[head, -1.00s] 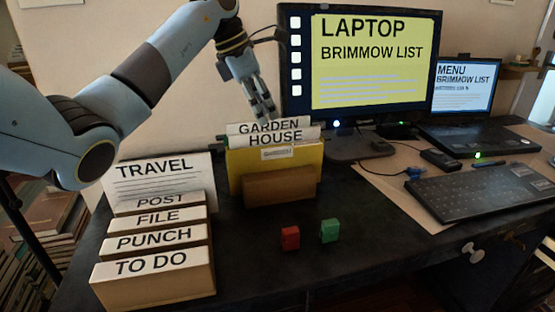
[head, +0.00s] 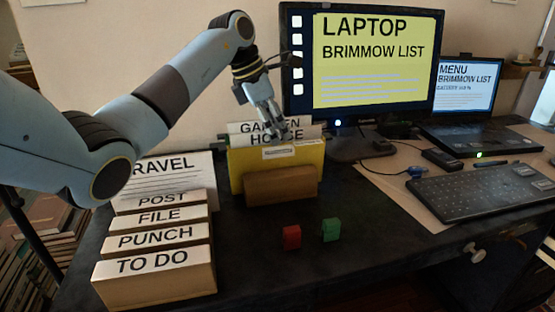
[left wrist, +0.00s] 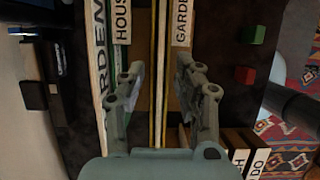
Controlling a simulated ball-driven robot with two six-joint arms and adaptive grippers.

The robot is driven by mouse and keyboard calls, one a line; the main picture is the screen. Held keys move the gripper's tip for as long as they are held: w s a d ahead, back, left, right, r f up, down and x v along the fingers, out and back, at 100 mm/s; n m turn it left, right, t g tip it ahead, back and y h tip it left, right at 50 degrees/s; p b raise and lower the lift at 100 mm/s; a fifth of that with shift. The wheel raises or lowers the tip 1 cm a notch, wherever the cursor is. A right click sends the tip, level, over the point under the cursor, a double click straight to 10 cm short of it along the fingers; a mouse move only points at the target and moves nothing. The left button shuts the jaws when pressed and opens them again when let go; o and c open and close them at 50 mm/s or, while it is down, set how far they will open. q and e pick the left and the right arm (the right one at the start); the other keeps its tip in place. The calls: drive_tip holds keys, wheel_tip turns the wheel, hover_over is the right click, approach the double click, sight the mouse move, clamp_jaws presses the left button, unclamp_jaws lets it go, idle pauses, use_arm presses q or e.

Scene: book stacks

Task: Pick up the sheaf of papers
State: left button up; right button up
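White sheets lettered GARDEN and HOUSE (head: 249,128) stand upright behind a yellow folder (head: 301,158) with a small white label, in the head view. I cannot tell which of these is the sheaf. In the left wrist view, thin upright edges in yellow and brown (left wrist: 159,45) run between my fingers, with the HOUSE card (left wrist: 122,25) to their left. My left gripper (head: 269,134) is open, pointing down over the top of this stack; its fingers also show apart in the left wrist view (left wrist: 160,72). My right gripper is not in view.
A brown block (head: 280,187) stands in front of the folder. A row of boxes (head: 155,261) lettered TO DO, PUNCH, FILE and POST is at left. A red block (head: 291,237) and green block (head: 331,230) lie in front. A monitor (head: 360,60) stands close at right.

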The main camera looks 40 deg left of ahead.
use_arm(q)
drive_tip(key=shift+f, duration=0.15)
clamp_jaws()
idle(0.5)
